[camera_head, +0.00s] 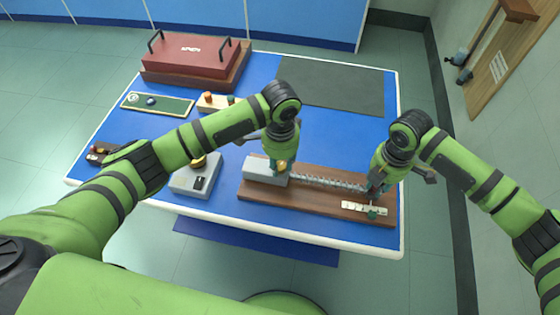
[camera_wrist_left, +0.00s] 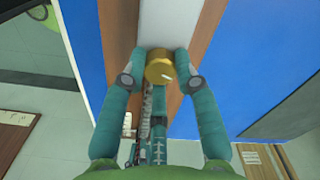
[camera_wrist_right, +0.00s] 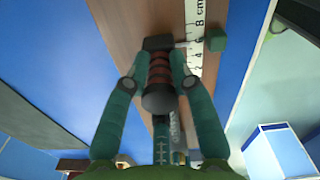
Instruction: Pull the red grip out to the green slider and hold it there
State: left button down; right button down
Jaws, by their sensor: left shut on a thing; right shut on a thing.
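The red grip (camera_wrist_right: 159,72) is ridged, with a dark round end. In the right wrist view it stands between the fingers of my right gripper (camera_wrist_right: 158,80), which is shut on it. The green slider (camera_wrist_right: 215,40) sits at the edge of the white centimetre scale (camera_wrist_right: 194,30); it also shows in the head view (camera_head: 372,212). The grip's dark foot (camera_wrist_right: 158,43) looks about level with the slider, across the scale. A stretched spring (camera_head: 325,181) runs left to a grey block (camera_head: 262,170). My left gripper (camera_wrist_left: 160,68) is shut on the brass knob (camera_wrist_left: 159,66) there.
The wooden base (camera_head: 310,205) lies near the front edge of the blue table (camera_head: 230,140). A grey box with a yellow knob (camera_head: 196,182) stands to its left. A red case (camera_head: 190,52) and a dark mat (camera_head: 335,88) lie behind.

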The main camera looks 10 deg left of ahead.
aim_at(280, 165)
pick_arm(q)
jog(key=m, duration=0.5)
jog(key=shift+w+r, duration=0.1)
jog(key=shift+w, duration=0.05)
jog(key=shift+m, duration=0.3)
dwell(0.3)
jog(key=c, duration=0.9)
grip_release()
jog(key=shift+c, duration=0.2)
notch_tip(280, 165, up, 12)
